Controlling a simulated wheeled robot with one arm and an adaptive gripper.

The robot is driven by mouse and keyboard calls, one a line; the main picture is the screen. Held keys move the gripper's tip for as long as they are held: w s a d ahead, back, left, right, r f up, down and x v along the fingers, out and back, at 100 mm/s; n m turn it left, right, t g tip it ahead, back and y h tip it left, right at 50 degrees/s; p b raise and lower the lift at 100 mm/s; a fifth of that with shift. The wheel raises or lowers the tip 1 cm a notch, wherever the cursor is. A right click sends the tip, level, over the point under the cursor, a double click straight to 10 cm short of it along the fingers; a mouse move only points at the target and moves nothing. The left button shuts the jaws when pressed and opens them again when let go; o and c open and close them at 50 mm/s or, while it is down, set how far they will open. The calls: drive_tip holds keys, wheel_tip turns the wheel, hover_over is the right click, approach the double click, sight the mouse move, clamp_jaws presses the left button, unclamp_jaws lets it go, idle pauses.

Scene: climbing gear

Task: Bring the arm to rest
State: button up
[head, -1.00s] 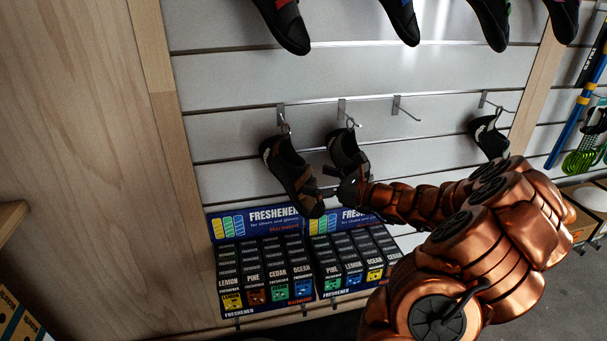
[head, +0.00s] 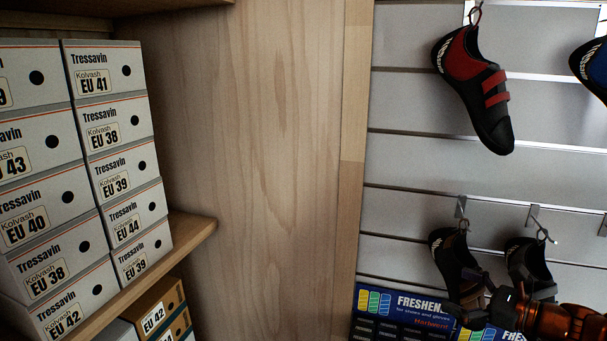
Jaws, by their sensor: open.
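My copper-coloured arm enters at the lower right of the head view. My gripper (head: 484,306) is open, in front of the lower row of hanging shoes and just above the freshener display. A brown and black climbing shoe (head: 452,262) hangs from a hook directly behind it. A second dark shoe (head: 530,262) hangs to its right, partly hidden by the arm. I cannot tell whether the gripper touches either shoe.
A red and black shoe (head: 474,85) hangs higher on the slatted wall (head: 410,150). The freshener display (head: 400,302) is below. A wooden panel (head: 265,170) divides the wall from a shelf (head: 150,275) with several shoe boxes (head: 115,130).

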drive_tip(key=s+a+r+n+g+p, duration=0.1)
drive_tip(key=s+a+n+g+p, duration=0.2)
drive_tip(key=a, duration=0.4)
drive_tip(key=s+a+r+n+g, duration=0.2)
drive_tip(key=s+a+n+g, duration=0.1)
drive_tip(key=a+n, duration=0.3)
drive_tip(key=s+a+r+n+g+p, duration=0.1)
drive_tip(key=s+a+n+g+p, duration=0.15)
drive_tip(key=a, duration=0.55)
drive_tip(key=s+a+n+g+h+p, duration=0.1)
drive_tip(key=s+a+n+g+h, duration=0.15)
drive_tip(key=s, duration=0.25)
drive_tip(key=s+a+n+g+h+p, duration=0.1)
drive_tip(key=s+a+n+g+p, duration=0.1)
drive_tip(key=s+n+g, duration=0.3)
drive_tip(key=s+d+r+n+h+p, duration=0.2)
drive_tip(key=s+d+n+h, duration=0.1)
drive_tip(key=s, duration=0.2)
drive_tip(key=s+d+r+n+t+h+p, duration=0.1)
drive_tip(key=s+d+r+n+h+p, duration=0.1)
drive_tip(key=s+d+n+h, duration=0.2)
drive_tip(key=s, duration=0.2)
drive_tip(key=shift+s+r, duration=0.2)
drive_tip(key=shift+s, duration=0.1)
drive_tip(key=shift+r, duration=0.2)
